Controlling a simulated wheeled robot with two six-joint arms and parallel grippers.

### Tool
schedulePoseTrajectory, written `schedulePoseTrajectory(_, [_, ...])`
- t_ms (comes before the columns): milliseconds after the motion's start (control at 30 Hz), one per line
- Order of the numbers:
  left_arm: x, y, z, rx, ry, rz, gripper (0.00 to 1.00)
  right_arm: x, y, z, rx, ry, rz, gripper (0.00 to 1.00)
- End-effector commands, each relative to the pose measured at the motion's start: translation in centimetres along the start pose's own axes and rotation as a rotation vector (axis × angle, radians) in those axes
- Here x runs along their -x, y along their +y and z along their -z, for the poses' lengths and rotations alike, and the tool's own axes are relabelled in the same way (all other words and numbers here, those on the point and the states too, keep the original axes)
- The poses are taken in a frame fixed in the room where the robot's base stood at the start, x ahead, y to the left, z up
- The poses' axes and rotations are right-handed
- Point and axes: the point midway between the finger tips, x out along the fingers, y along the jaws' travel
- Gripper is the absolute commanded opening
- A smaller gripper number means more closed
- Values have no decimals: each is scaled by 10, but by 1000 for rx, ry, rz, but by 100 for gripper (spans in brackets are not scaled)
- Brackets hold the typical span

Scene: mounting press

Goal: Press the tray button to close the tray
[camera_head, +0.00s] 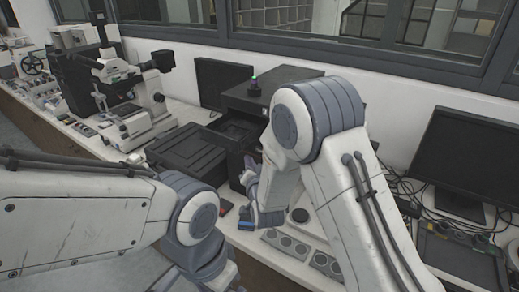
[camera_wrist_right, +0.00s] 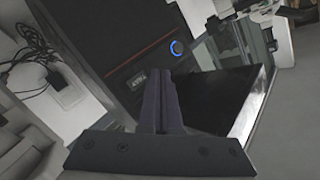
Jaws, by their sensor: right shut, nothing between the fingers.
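The mounting press (camera_head: 285,80) is a black box at the back of the bench with a green light on top. Its black tray (camera_head: 185,150) stands out to the left in the head view. In the right wrist view the dark tray (camera_wrist_right: 228,100) lies right of my fingers. The tray button (camera_wrist_right: 176,47) is a blue-lit ring on the dark front panel. My right gripper (camera_wrist_right: 168,78) is shut and empty, its fingertips just below the button in that view. I cannot tell whether they touch the panel. My right arm hides part of the press. My left gripper is out of view.
A white microscope (camera_head: 130,100) stands left of the tray. A monitor (camera_head: 222,82) is behind it, and another monitor (camera_head: 460,150) is at the right with loose cables. Grey control panels (camera_head: 285,243) lie at the bench's front, below my right gripper.

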Motion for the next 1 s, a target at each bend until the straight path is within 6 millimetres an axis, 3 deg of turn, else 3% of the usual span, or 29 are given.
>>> schedulePoseTrajectory(300, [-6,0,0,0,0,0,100,-20,14,14,0,0,0,0])
schedulePoseTrajectory(1000, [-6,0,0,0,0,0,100,-21,15,15,0,-1,0,0])
